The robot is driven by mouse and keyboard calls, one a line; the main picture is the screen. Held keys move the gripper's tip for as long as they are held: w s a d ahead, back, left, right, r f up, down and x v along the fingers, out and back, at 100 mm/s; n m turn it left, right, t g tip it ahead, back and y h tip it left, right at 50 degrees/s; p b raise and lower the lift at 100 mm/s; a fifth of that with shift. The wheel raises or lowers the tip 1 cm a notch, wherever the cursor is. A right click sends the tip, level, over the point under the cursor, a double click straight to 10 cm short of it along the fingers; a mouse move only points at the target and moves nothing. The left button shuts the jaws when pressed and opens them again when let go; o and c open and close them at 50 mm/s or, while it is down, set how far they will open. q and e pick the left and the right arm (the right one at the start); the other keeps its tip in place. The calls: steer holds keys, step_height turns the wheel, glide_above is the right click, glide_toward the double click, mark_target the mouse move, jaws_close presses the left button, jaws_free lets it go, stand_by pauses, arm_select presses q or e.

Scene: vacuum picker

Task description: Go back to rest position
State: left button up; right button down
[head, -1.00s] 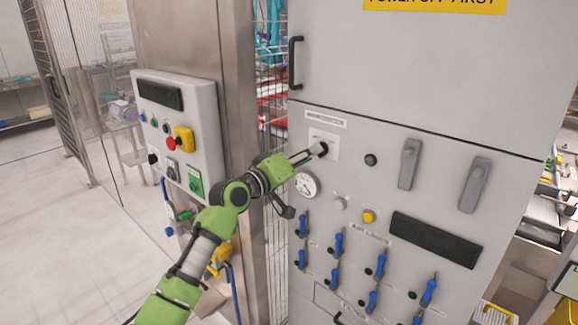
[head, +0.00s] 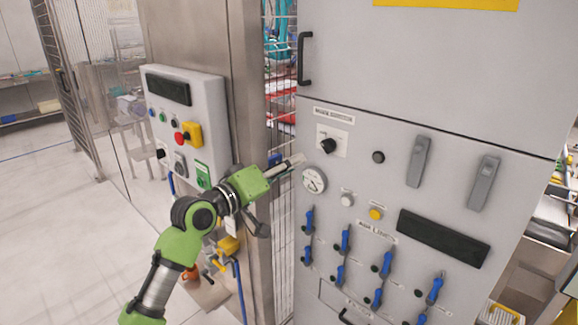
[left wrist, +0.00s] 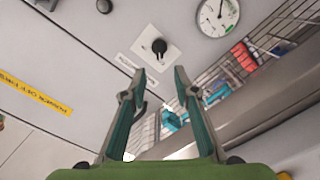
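My left gripper (head: 297,160) is in front of the grey cabinet, just left of and below a black rotary knob (head: 328,146) on a white plate. In the left wrist view my left gripper (left wrist: 160,78) has its two fingers apart with nothing between them. The knob (left wrist: 159,46) shows beyond the fingertips, clear of them. My right gripper is in neither view.
The grey cabinet (head: 400,100) carries a round gauge (head: 314,180), two grey handles and several blue valves (head: 345,238). A button box (head: 187,125) hangs on the steel post at left. Open floor (head: 60,220) lies on the left.

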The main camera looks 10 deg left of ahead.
arm_select(q)
steer(key=a+f+n+g+y, duration=0.1)
steer(key=a+f+y, duration=0.2)
steer(key=f, duration=1.2)
steer(key=a+f+n+g+y, duration=0.15)
steer(key=a+f, duration=0.25)
steer(key=f, duration=1.1)
steer(key=s+a+f+m+g+y, duration=0.1)
steer(key=s+a+f+g, duration=0.1)
steer(key=s+f, duration=0.7)
steer(key=s+a+f+m+g+y, duration=0.15)
steer(key=s+f, duration=0.25)
steer(key=f, duration=0.8)
steer(key=s+a+f+g+y, duration=0.1)
steer(key=s+a+f+y, duration=0.1)
steer(key=s+f, duration=0.7)
steer(key=s+a+f+m+g, duration=0.1)
steer(key=s+f+g, duration=0.1)
steer(key=s+f, duration=0.5)
steer(key=s+a+f+m+g+y+b, duration=0.1)
steer(key=s+f, duration=0.5)
steer(key=s, duration=1.4)
steer(key=s+a+f+m+g, duration=0.1)
steer(key=s+f, duration=0.6)
steer(key=s, duration=0.7)
steer(key=m+g, duration=0.1)
steer(key=g, duration=0.1)
steer(key=shift+a+f+g+y, duration=0.25)
steer(key=shift+f+g+y, duration=0.05)
steer(key=shift+f, duration=0.05)
